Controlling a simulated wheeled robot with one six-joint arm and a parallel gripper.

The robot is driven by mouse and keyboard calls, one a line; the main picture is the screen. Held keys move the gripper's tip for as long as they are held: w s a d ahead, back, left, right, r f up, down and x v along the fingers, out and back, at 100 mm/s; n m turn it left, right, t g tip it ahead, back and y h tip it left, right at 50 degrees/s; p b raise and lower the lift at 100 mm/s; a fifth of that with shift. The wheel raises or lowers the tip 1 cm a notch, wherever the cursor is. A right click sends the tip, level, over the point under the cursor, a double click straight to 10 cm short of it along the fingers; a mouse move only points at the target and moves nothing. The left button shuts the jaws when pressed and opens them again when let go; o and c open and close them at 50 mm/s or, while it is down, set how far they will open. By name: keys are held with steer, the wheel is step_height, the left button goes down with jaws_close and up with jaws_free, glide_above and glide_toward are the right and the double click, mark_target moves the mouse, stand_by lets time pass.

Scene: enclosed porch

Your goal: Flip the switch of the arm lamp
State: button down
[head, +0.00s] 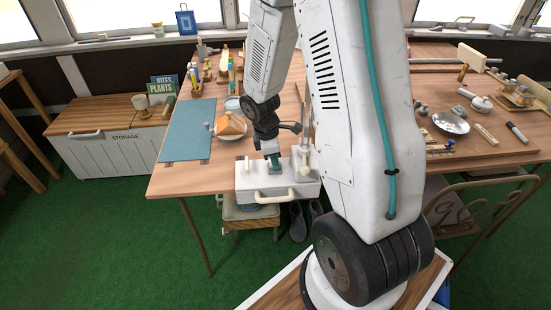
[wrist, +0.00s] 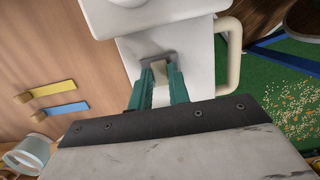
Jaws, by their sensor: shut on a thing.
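The white base of what looks like the arm lamp (head: 252,183) sits at the table's front edge, with a pale handle on its front. A pale post rises at its right, and anything higher is hidden behind my arm. My gripper (head: 273,160) points down onto the top of this base. In the wrist view, my teal fingers (wrist: 163,78) are closed around a small pale switch (wrist: 161,66) on a grey plate set in the white base (wrist: 200,62). The fingers cover part of the switch, and I cannot tell which way it is set.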

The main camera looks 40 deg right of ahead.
mark_target(270, 164)
steer(key=shift+s, duration=0.1)
steer(key=c, duration=1.3)
jaws_free()
steer(key=shift+a, duration=0.1)
steer(key=shift+r, duration=0.15)
steer(key=r, duration=0.5)
steer(key=w+a+r, duration=0.1)
steer(key=r, duration=0.1)
steer(key=shift+r, duration=0.2)
